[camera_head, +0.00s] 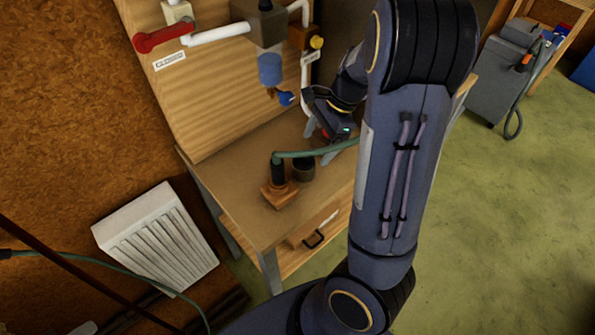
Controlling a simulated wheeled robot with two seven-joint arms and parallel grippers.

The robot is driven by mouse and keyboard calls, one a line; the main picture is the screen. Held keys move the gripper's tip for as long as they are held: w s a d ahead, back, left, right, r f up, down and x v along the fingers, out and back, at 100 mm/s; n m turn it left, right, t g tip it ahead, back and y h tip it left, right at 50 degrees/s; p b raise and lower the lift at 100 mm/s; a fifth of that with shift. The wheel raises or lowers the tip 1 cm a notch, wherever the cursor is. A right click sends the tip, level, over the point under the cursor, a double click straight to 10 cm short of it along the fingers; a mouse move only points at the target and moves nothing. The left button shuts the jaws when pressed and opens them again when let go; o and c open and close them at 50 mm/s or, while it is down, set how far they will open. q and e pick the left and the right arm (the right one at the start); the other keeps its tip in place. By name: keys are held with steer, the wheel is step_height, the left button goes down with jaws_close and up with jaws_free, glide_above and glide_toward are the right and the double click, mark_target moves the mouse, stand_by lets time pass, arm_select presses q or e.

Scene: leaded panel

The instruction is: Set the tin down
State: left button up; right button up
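A small dark, round, cup-like thing (303,170), which looks like the tin, stands upright on the brown bench top (232,184). It is just right of a brown wooden block with a dark post (279,193). A green hose runs from the post to the right, across the view above the tin. My arm hides the right part of the bench.
A wooden back board (215,100) carries pipes, a red-handled valve (163,36) and a blue cup-shaped part (270,68) close to my gripper. A white ribbed radiator (156,239) leans at left. A grey machine (495,78) stands at right. The bench's front left is bare.

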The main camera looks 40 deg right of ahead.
mark_target(307, 156)
steer(key=x, duration=0.7)
steer(key=shift+a+f, duration=0.25)
steer(key=shift+f, duration=0.05)
steer(key=shift+s, duration=0.1)
steer(key=c, duration=1.1)
steer(key=shift+c, duration=0.2)
steer(key=shift+r, duration=0.1)
steer(key=shift+r, duration=0.25)
step_height(307, 156, up, 2)
steer(key=shift+r, duration=0.15)
steer(key=s+a+r+p, duration=0.3)
steer(key=s+r+p, duration=0.2)
steer(key=s+r, duration=0.5)
steer(key=s, duration=0.3)
steer(key=shift+s, duration=0.3)
